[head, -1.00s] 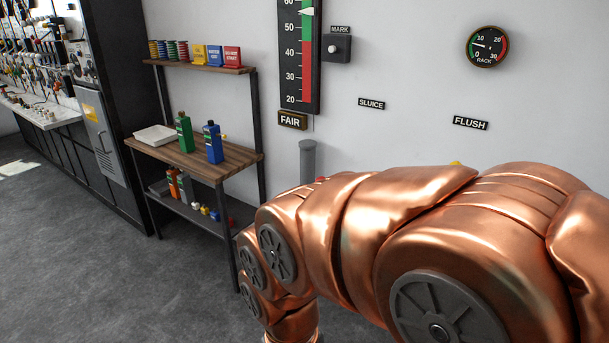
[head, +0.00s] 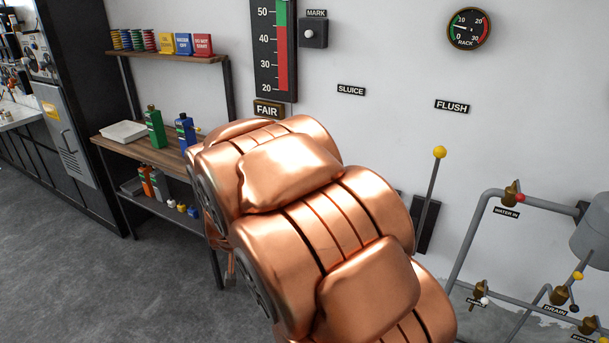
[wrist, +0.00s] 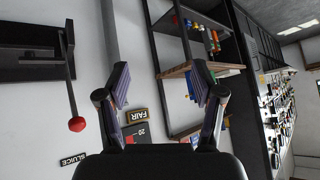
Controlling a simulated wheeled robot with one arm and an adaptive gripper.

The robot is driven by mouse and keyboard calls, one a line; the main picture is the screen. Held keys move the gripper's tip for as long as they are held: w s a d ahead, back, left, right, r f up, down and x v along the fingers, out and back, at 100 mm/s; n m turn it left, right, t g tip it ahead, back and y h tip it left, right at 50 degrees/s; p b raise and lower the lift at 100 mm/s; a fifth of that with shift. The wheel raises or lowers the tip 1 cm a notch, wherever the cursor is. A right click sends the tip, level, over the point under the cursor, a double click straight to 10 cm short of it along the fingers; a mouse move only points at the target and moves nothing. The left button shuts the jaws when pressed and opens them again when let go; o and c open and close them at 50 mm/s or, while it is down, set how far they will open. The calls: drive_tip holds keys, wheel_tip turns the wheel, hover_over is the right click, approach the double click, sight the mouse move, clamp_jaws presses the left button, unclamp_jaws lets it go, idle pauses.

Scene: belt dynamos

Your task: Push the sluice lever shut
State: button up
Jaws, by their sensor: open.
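The sluice lever (wrist: 70,80) is a thin dark rod with a red knob (wrist: 77,124), on a dark wall plate (wrist: 25,58). It shows at the left of the wrist view, which looks roughly upside down, so the knob end points up the wall. The SLUICE label (wrist: 73,159) is beyond the knob; it also shows in the head view (head: 351,90), where my copper arm hides the lever. My gripper (wrist: 161,72) is open and empty, to the right of the lever in the wrist view and apart from it. The head view does not show it.
A yellow-knobbed lever (head: 440,152) stands under the FLUSH label (head: 452,106). Grey pipes (head: 465,245) with valves run at the right. A wooden shelf unit (head: 165,160) with bottles is at the left. Grey floor at the lower left is clear.

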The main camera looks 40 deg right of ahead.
drive_tip(key=shift+w+d+r+m+t+h+p, duration=0.25)
drive_tip(key=shift+w+d+r+m+h, duration=1.1)
drive_tip(key=shift+d, duration=3.8)
drive_tip(key=shift+w+d+f+m+t+h+p, duration=0.1)
drive_tip(key=shift+w+d+m+t+h+p, duration=0.25)
drive_tip(key=shift+d+h, duration=3.5)
drive_tip(key=shift+w+d+r+m+t+h+p, duration=0.2)
drive_tip(key=shift+w+d+r+m+h, duration=0.65)
drive_tip(key=shift+d, duration=5.55)
drive_tip(key=shift+w+f, duration=0.1)
drive_tip(key=shift+f, duration=0.2)
drive_tip(key=shift+c, duration=0.2)
clamp_jaws()
